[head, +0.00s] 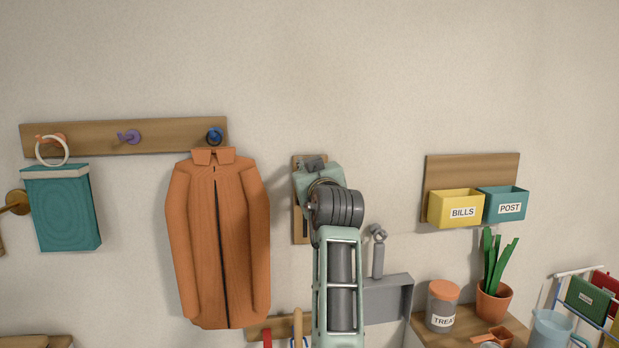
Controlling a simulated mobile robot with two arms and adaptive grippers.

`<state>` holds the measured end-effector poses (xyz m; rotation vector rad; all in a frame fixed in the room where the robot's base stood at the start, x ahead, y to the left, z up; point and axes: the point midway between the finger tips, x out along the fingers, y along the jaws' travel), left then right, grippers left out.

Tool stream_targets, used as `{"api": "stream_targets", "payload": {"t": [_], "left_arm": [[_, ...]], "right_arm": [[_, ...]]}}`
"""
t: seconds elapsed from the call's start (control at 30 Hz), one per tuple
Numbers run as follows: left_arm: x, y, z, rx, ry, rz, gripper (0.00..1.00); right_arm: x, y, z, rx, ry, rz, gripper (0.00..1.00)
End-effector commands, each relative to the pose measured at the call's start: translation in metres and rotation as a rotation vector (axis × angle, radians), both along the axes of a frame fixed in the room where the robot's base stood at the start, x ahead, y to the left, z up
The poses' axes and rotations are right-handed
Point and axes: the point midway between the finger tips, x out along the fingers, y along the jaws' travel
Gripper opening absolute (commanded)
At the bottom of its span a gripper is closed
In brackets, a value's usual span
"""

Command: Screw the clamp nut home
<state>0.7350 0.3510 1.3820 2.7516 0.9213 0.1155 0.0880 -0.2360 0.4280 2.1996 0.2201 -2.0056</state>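One arm, which I take to be my right, rises from the bottom centre. Its pale green gripper (314,163) is up against a small wooden board (300,236) on the wall. The gripper and wrist cover most of that board. I cannot make out the clamp nut; whatever the fingers face is hidden behind them. Whether the fingers are open or shut does not show. My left gripper is not in view.
An orange jacket (218,240) and a teal bag (62,210) hang from a wooden rail (80,138) at left. At right are yellow and teal letter boxes (456,209), a grey bracket (388,298), a jar (441,308) and a potted plant (493,302). The upper wall is bare.

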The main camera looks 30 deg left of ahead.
Motion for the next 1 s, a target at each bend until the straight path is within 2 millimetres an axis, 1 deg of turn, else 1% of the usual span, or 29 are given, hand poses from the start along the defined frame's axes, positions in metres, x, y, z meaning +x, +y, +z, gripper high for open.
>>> {"api": "stream_targets", "payload": {"t": [0.53, 0.57, 0.77, 1.0], "left_arm": [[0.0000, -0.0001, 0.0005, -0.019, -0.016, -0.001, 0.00], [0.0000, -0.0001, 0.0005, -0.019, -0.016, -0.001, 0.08], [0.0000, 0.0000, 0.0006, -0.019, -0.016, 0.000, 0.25], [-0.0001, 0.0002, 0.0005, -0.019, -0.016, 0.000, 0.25]], "right_arm": [[-0.0001, 0.0002, -0.0012, 0.000, 0.000, 0.000, 0.40], [-0.0001, 0.0002, -0.0012, 0.000, 0.000, 0.000, 0.40], [-0.0001, 0.0003, -0.0012, 0.000, 0.000, 0.000, 0.40], [-0.0001, 0.0004, -0.0012, 0.000, 0.000, 0.000, 0.40]]}}
